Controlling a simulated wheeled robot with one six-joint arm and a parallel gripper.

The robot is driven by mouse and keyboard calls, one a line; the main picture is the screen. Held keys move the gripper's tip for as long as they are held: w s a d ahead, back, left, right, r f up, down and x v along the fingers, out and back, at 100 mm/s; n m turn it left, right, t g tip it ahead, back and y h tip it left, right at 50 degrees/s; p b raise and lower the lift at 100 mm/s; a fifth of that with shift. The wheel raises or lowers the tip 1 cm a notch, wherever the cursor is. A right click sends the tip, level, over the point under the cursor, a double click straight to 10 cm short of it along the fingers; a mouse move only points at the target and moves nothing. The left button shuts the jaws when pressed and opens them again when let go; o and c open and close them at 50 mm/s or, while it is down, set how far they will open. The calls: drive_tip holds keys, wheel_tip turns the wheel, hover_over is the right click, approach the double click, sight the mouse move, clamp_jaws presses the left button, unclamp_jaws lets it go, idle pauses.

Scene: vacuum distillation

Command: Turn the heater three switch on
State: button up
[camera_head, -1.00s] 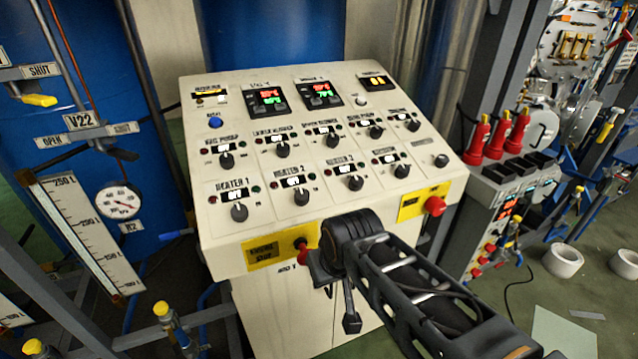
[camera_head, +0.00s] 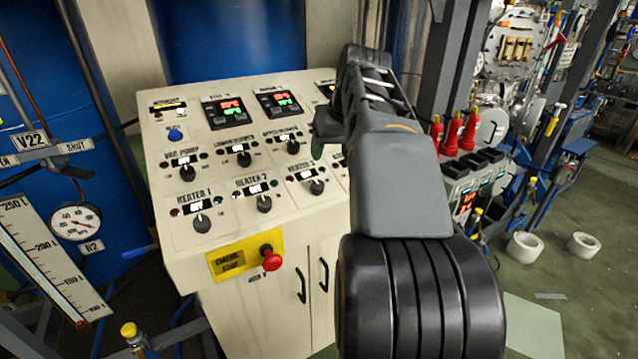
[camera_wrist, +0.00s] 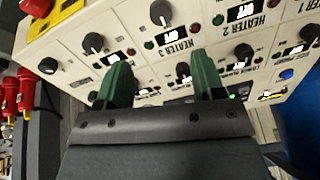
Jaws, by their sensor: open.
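The heater three switch is a round black knob (camera_head: 317,187) on the sloped cream control panel (camera_head: 225,235). It also shows in the wrist view at the top (camera_wrist: 160,12), with its HEATER 3 label and a small display that seems to read OFF. My gripper (camera_wrist: 162,72) is open, with two green fingers apart and nothing between them. It hangs over the panel, apart from the heater three knob, its fingers over the upper knob row in the wrist view. In the head view my arm hides most of the gripper; only a green finger edge shows.
The heater 2 knob (camera_head: 264,204) and heater 1 knob (camera_head: 202,223) sit to the left. A red emergency stop button (camera_head: 271,258) sticks out from the panel's front. Red-handled parts (camera_head: 453,133) stand on a grey unit at the right.

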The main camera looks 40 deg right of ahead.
sight(318, 184)
drive_tip(key=x, duration=1.2)
drive_tip(key=shift+f, duration=0.1)
drive_tip(key=c, duration=0.9)
